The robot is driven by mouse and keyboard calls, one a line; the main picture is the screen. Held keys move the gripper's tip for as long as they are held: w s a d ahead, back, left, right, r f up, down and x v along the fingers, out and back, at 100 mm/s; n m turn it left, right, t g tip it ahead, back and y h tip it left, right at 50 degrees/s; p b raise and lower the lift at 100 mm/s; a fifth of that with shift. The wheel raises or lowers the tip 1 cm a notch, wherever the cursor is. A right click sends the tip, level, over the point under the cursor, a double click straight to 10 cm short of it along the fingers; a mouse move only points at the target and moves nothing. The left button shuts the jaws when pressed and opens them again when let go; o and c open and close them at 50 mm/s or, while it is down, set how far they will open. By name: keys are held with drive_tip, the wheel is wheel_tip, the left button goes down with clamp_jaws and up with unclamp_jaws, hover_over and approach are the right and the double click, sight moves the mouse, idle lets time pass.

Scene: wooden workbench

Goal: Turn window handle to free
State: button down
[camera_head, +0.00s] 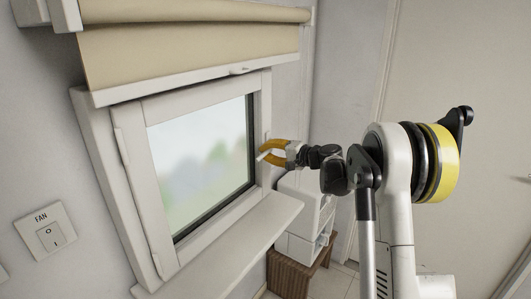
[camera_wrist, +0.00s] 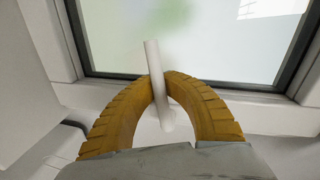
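The window handle is a plain white bar. In the wrist view the handle (camera_wrist: 153,58) runs nearly upright, leaning slightly left at its top, between my two yellow fingertips. Its free end overlaps the window pane. In the head view a short white end of the handle (camera_head: 262,156) shows at the fingertips. My gripper (camera_head: 268,151) is at the right side of the window frame. In the wrist view my gripper (camera_wrist: 160,78) has its curved fingers closed in on both sides of the handle. The handle's mount is not clear. The window (camera_head: 200,160) appears closed in its white frame.
A beige blind (camera_head: 190,50) hangs above the window. A white sill (camera_head: 240,235) juts out below it. White drawers (camera_head: 298,215) on a wooden stool (camera_head: 290,275) stand below my gripper. A fan switch (camera_head: 48,232) is on the left wall.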

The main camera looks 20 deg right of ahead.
drive_tip(key=c, duration=2.1)
unclamp_jaws()
drive_tip(key=shift+r, duration=0.2)
drive_tip(key=o, duration=0.7)
drive_tip(key=v, duration=1.2)
